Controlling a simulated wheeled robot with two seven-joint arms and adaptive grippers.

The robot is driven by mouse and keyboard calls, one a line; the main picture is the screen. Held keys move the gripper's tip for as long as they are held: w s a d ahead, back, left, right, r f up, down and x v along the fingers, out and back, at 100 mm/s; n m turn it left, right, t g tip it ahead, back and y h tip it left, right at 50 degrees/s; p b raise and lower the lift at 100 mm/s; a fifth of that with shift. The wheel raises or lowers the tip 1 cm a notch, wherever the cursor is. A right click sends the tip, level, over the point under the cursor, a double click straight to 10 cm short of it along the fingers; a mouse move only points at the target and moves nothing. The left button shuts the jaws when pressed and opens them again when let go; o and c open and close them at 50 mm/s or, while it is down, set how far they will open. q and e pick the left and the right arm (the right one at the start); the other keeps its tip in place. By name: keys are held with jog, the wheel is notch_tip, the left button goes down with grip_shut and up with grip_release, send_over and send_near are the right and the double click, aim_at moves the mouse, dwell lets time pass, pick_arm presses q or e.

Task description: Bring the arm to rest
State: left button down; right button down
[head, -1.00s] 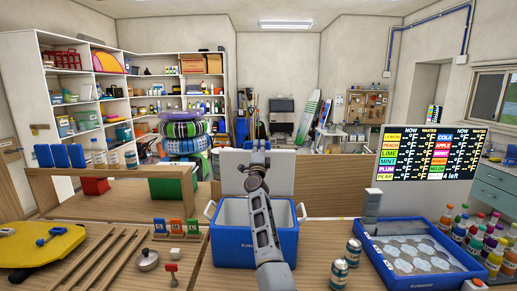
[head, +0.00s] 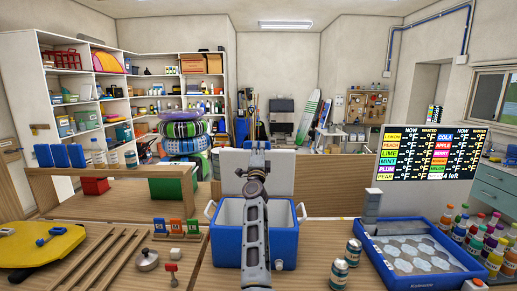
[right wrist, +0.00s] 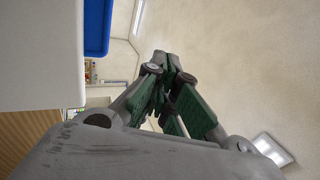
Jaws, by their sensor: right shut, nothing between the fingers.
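My right gripper (head: 258,147) shows in the head view, raised at the end of my right arm in front of the white lid of the blue cooler (head: 228,254). It points up. In the right wrist view its fingers (right wrist: 172,58) meet at the tips, with nothing between them. The wall and a ceiling lamp show behind them. My left gripper is in neither view.
A blue tray (head: 375,263) with round slots lies further right, beside several colourful bottles (head: 475,243). Wooden rails (head: 98,254) and a yellow board (head: 40,246) lie at the left.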

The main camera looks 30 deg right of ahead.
jog(key=shift+s+a+f, duration=0.1)
dwell(0.7)
